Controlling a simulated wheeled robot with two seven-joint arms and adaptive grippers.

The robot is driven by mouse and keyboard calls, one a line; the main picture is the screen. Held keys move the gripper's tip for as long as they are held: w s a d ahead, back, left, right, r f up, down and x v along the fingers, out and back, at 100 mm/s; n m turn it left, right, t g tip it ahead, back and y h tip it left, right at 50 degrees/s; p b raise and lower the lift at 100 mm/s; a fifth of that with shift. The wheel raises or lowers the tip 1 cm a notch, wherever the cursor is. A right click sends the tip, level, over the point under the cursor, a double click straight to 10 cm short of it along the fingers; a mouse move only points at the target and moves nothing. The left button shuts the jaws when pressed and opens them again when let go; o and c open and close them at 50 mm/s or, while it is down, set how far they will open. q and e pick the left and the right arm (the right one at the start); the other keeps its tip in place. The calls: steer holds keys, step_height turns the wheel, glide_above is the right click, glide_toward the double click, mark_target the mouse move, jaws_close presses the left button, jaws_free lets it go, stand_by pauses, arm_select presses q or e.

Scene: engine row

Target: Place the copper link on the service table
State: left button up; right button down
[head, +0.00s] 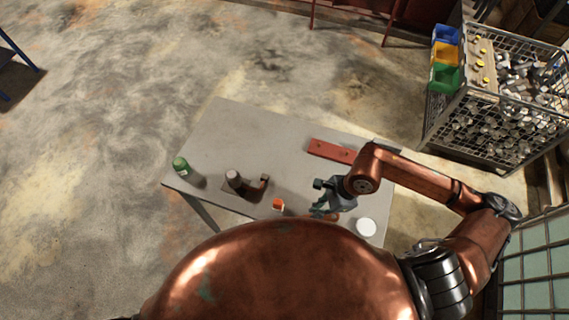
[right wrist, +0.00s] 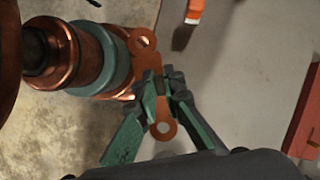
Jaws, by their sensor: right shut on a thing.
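My right gripper (head: 322,199) is low near the front edge of the grey service table (head: 262,130). In the right wrist view its green fingers (right wrist: 164,88) are shut on the copper link (right wrist: 163,131), a flat bar with a round hole at each end. The fingers cover the link's middle. In the head view only a small part of the link (head: 318,212) shows. The link appears over or close to the table edge; I cannot tell whether it touches the top. My left gripper is not in view.
On the table are a green-capped jar (head: 181,166), a brown clamp-like part on a plate (head: 240,188), an orange box (head: 278,204), a red bar (head: 332,151) and a white round item (head: 366,228). The table's back middle is clear. A wire cage of parts (head: 500,110) stands right.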

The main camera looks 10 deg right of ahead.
mark_target(314, 223)
steer(key=s+m, duration=0.1)
steer(key=a+r+m+t, duration=0.1)
steer(key=m, duration=0.1)
steer(key=shift+s+r, duration=0.25)
steer(key=shift+s, duration=0.1)
steer(key=m, duration=0.1)
steer(key=s+m+t, duration=0.1)
steer(key=shift+r+m+h+p, duration=0.3)
steer(key=shift+r+p, duration=0.1)
steer(key=w+d+f+b, duration=0.1)
steer(key=w+b, duration=0.1)
steer(key=b, duration=0.3)
steer(key=shift+d+f, duration=0.15)
steer(key=shift+f, duration=0.25)
steer(key=w+d+f, duration=0.2)
steer(key=w, duration=0.1)
steer(key=w+d+f, duration=0.4)
steer(key=w, duration=0.1)
steer(key=shift+w+f+p, duration=0.3)
steer(key=shift+f+p, duration=0.05)
steer(key=shift+w+d+f, duration=0.25)
steer(key=shift+w+f, duration=0.2)
steer(key=shift+f, duration=0.25)
step_height(314, 223, down, 3)
steer(key=shift+d+f+p, duration=0.1)
steer(key=shift+p, duration=0.2)
